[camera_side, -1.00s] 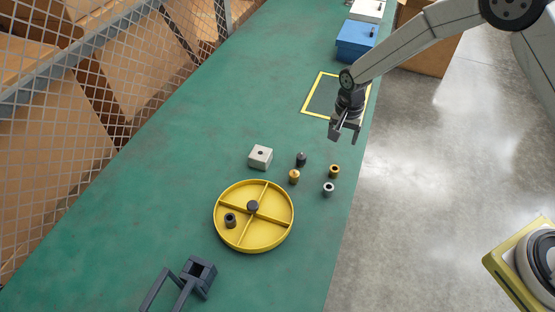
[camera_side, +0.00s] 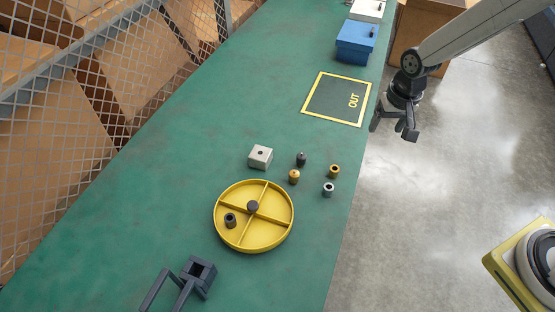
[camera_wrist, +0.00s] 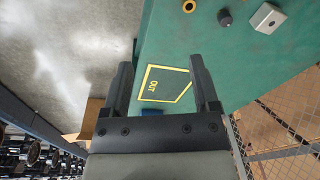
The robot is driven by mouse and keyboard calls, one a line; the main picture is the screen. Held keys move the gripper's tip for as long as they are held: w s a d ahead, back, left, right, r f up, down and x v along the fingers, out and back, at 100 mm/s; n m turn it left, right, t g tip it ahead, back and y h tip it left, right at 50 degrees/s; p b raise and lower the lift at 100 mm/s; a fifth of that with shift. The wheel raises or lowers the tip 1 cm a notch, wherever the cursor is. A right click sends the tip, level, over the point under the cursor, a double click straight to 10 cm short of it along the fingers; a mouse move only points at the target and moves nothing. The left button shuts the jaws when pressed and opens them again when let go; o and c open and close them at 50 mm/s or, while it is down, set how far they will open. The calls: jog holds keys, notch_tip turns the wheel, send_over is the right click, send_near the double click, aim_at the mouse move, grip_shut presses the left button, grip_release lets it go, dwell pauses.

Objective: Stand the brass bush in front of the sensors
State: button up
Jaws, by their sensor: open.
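The brass bush (camera_side: 334,171), a short brass-coloured ring with a dark bore, stands upright on the green bench near its right edge. It appears to be the yellow ring at the top edge of the wrist view (camera_wrist: 189,6). My gripper (camera_side: 393,129) is open and empty, to the right of the bench edge and well apart from the bush. Its two fingers also show spread in the wrist view (camera_wrist: 161,72). I cannot tell which things are the sensors; a dark pointed piece (camera_side: 301,159) and a brass knobbed piece (camera_side: 294,177) stand left of the bush.
A steel bush (camera_side: 328,189) stands close to the brass one. A pale block (camera_side: 260,157), a yellow divided tray (camera_side: 221,242) holding a dark bush (camera_side: 230,220), and a dark socketed fixture (camera_side: 199,277) are nearby. The OUT square (camera_side: 338,99) is empty.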

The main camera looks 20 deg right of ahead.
jog(key=s+d+r+n, duration=0.1)
jog(key=s+r+n, duration=0.1)
jog(key=s, duration=0.4)
jog(key=s+d+r+n+t, duration=0.1)
jog(key=s+d+r+n, duration=0.1)
jog(key=s, duration=0.4)
jog(key=shift+o, duration=0.2)
jog(key=shift+w+a, duration=0.1)
jog(key=shift+w, duration=0.05)
